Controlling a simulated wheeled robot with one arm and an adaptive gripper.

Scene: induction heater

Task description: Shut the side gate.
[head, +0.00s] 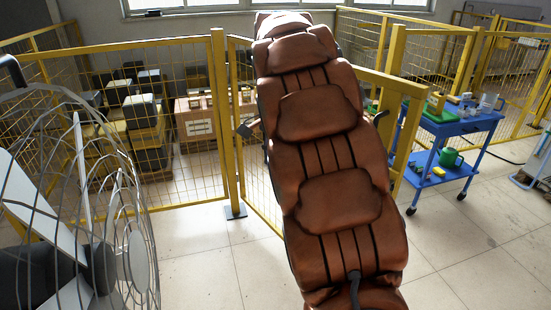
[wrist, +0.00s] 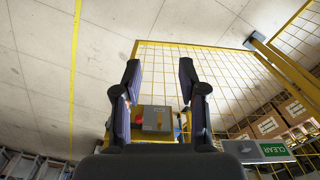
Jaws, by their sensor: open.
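My gripper (wrist: 159,72) shows in the wrist view with its two dark fingers spread wide and nothing between their tips. A yellow mesh panel (wrist: 225,78) lies beyond the fingers, apart from them as far as I can tell. In the head view, a yellow mesh panel (head: 243,90) stands at an angle beside a yellow post (head: 220,110), and most of it is hidden behind a brown chair. I cannot tell for sure which panel is the side gate, nor whether it stands open. My gripper does not show in the head view.
The brown padded chair (head: 325,140) fills the middle of the head view. A caged fan (head: 85,210) stands at the left. A blue cart (head: 445,140) is at the right. A grey box with a red part (wrist: 155,119) and a green CLEAR sign (wrist: 273,150) show in the wrist view.

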